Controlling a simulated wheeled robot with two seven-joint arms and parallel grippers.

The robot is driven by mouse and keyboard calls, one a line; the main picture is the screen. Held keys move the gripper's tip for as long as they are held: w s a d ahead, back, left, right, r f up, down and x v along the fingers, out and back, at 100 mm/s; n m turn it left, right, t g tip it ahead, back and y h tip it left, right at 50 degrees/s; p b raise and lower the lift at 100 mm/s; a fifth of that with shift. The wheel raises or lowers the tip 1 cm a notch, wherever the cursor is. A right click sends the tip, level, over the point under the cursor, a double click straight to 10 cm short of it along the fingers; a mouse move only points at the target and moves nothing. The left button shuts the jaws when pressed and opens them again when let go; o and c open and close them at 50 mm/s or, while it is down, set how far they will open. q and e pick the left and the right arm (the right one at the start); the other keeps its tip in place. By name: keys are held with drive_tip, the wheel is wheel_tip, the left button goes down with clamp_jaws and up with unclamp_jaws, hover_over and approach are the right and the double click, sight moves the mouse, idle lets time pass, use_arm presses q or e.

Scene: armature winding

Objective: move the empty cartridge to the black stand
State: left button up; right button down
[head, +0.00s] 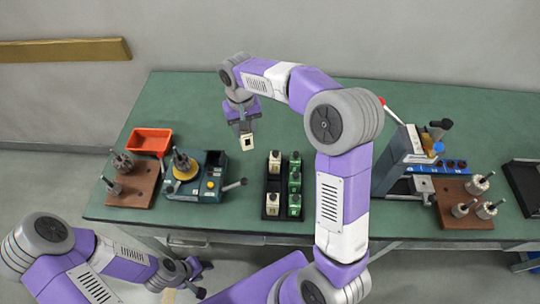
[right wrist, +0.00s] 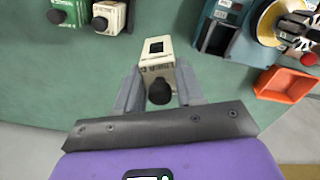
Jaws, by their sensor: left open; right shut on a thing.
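My right gripper (head: 244,128) is shut on a cream cartridge (head: 247,142) and holds it above the back middle of the table. In the right wrist view the cartridge (right wrist: 157,54) sits between both fingers, with a dark square opening and a black knob. Whether it is empty inside cannot be told. A black stand (head: 273,181) stands on the table, nearer the front, to the right of the held cartridge. It holds cream cartridges on its left side, with a gap between them, and green ones on its right. My left gripper (head: 199,279) is open and empty, low before the table's front edge.
A winding machine (head: 207,185) with a yellow disc stands left of the stand. A red bin (head: 150,141) and a brown block with armatures (head: 133,191) lie further left. A press (head: 400,165), another brown block (head: 462,216) and a black tray (head: 522,190) are at right.

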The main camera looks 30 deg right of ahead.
drive_tip(key=s+d+f+m+b, duration=0.3)
drive_tip(key=s+f, duration=0.5)
drive_tip(key=s, duration=0.4)
drive_tip(key=shift+s+f+m+b, duration=0.2)
drive_tip(key=shift+s+m+b, duration=0.15)
drive_tip(key=shift+m+b, duration=0.3)
drive_tip(key=shift+f+b, duration=1.05)
drive_tip(key=shift+f, duration=0.25)
drive_tip(key=c, duration=0.6)
unclamp_jaws()
wheel_tip(320, 180, up, 5)
drive_tip(key=p, duration=0.3)
drive_tip(key=shift+f+p, duration=0.2)
drive_tip(key=shift+p, duration=0.15)
